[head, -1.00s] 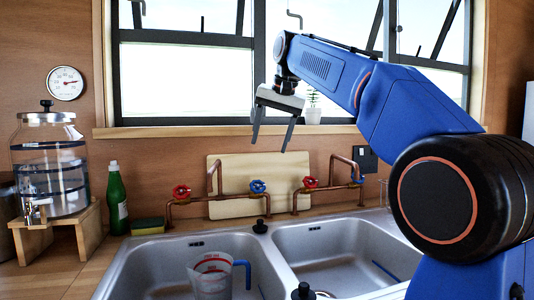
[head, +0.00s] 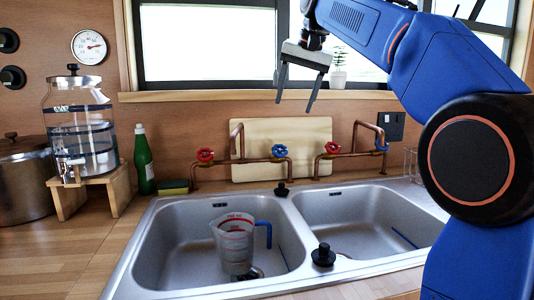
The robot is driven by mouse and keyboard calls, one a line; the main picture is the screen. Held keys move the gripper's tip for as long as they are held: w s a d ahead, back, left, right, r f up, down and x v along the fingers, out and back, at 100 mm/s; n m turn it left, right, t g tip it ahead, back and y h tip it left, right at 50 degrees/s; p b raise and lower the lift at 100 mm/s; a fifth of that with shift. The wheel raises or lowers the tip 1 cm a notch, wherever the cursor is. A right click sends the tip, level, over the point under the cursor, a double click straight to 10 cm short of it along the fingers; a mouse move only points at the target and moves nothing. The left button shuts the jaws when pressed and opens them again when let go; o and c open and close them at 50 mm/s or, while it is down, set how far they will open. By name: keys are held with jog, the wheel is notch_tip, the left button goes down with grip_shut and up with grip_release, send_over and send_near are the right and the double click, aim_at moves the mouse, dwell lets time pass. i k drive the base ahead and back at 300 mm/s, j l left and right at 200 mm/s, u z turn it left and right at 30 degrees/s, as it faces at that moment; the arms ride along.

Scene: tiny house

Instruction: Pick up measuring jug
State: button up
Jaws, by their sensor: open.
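The measuring jug (head: 236,245) is clear with red markings and a blue handle on its right side. It stands upright in the left basin of the metal double sink (head: 150,243). My gripper (head: 295,106) is open and empty, fingers pointing down. In the picture it is above and to the right of the jug, in front of the wall below the window and well clear of the jug. The jug's far side and base are partly hard to make out.
Copper pipes with red and blue valves (head: 281,151) run behind the sink before a wooden board (head: 305,135). A green bottle (head: 143,163), a sponge (head: 174,187) and a glass dispenser (head: 82,125) stand left. A black plug (head: 323,255) sits on the sink divider.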

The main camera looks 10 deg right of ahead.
aim_at(233, 234)
jog(key=k+l, duration=0.2)
jog(key=k, duration=0.3)
jog(key=k+l, duration=0.2)
jog(key=k, duration=0.25)
